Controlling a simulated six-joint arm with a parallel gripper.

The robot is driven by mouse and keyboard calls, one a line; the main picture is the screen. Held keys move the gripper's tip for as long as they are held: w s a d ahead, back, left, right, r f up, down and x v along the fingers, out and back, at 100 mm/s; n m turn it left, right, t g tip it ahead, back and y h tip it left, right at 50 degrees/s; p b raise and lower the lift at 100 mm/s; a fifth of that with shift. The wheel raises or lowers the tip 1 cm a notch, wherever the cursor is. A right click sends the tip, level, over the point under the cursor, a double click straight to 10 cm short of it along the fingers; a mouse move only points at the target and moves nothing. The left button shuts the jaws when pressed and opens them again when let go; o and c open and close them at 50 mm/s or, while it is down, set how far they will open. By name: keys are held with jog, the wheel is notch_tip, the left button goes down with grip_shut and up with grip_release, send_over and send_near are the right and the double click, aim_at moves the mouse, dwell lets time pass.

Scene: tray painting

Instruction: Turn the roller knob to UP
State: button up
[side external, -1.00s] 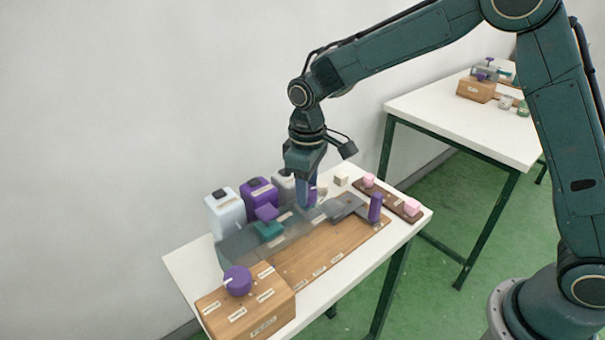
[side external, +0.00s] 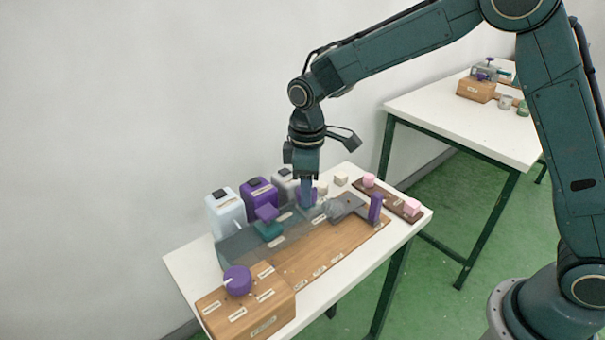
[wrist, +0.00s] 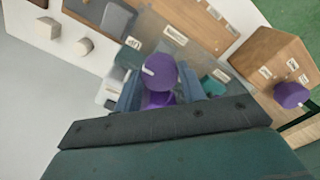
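A round purple knob with a white mark (wrist: 160,71) sits between my gripper's blue fingers in the wrist view; I take it to be the roller knob. Its white mark points left there. In the side view my gripper (side external: 306,195) points straight down onto it, and the fingers hide most of it. The fingers appear shut on its sides. A grey roller part (side external: 338,207) lies just right of the gripper on the wooden board (side external: 318,246).
A second purple knob (side external: 237,280) is on a wooden box (side external: 262,309) at the front. Purple (side external: 259,192) and white (side external: 226,212) containers stand along the back. A purple block (side external: 266,213) sits on a teal base.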

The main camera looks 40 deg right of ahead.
jog(key=o, duration=0.4)
jog(key=shift+o, duration=0.2)
jog(key=shift+r, duration=0.1)
notch_tip(320, 180, up, 14)
jog(key=shift+f, duration=0.2)
dwell(0.3)
